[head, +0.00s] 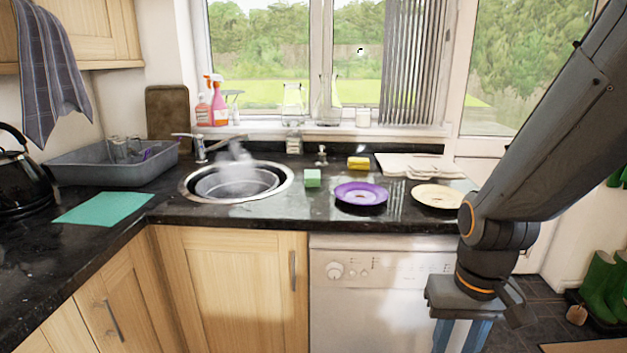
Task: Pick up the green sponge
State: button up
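The green sponge (312,178) stands on the black granite counter, just right of the round sink and left of the purple plate. It is a small pale-green block and nothing covers it. My gripper (461,338) is at the lower right, pointing down in front of the white dishwasher, well below and to the right of the sponge. Its two bluish fingers show apart with a gap between them, and I see nothing held. The fingertips run to the bottom edge of the picture.
A purple plate (361,194), a cream plate (438,196) and a yellow sponge (358,163) are right of the green sponge. The steaming sink (284,187) is to its left. A tap (199,149) and a soap dispenser (322,156) stand behind. The counter before the sponge is clear.

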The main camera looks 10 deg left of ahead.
aim_at(312, 178)
jog(key=k, duration=0.45)
jog(key=u, duration=1.2)
jog(key=i, duration=1.35)
jog(key=z, duration=0.55)
